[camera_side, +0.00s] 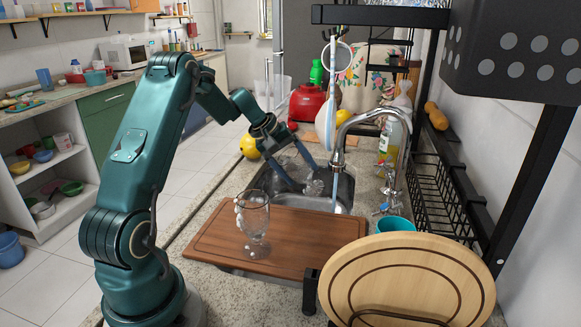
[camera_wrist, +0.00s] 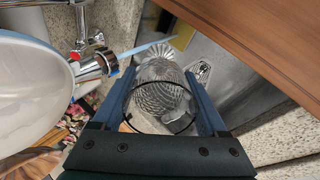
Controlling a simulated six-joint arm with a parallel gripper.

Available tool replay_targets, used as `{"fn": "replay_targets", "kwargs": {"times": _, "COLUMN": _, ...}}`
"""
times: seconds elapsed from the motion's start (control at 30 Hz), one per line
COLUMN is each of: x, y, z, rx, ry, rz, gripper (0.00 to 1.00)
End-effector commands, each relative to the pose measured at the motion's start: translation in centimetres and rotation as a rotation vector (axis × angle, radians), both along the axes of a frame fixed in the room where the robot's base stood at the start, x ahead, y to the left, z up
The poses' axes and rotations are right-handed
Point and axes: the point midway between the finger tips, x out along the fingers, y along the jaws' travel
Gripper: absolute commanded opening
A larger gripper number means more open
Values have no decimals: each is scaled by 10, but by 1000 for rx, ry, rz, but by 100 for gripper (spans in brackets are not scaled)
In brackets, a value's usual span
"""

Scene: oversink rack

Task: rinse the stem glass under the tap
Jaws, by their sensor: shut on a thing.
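My gripper (camera_side: 308,178) reaches down into the sink and is shut on a clear stem glass (camera_side: 315,187), which is small and partly hidden in the side view. In the wrist view, the patterned glass (camera_wrist: 160,92) sits between the two fingers of my gripper (camera_wrist: 160,74), with a round edge toward the camera. The chrome tap (camera_side: 338,150) arches over the sink, close to the held glass. In the wrist view, a pale blue streak, apparently water, runs from the tap (camera_wrist: 97,66) past the far end of the glass.
Another stem glass (camera_side: 256,225) stands upright on the wooden board (camera_side: 310,228) in front of the sink (camera_side: 345,190). A round wooden board (camera_side: 405,280) and a teal cup (camera_side: 396,224) are at right. A black rack (camera_side: 445,200) lines the wall.

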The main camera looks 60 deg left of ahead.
Motion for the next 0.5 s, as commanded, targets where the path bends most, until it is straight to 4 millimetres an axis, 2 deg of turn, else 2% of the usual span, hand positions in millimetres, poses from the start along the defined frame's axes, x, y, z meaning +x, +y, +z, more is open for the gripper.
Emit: {"fn": "replay_targets", "kwargs": {"times": 0.5, "x": 7, "y": -3, "z": -60, "rx": -1, "ry": 3, "rz": -1, "gripper": 10}}
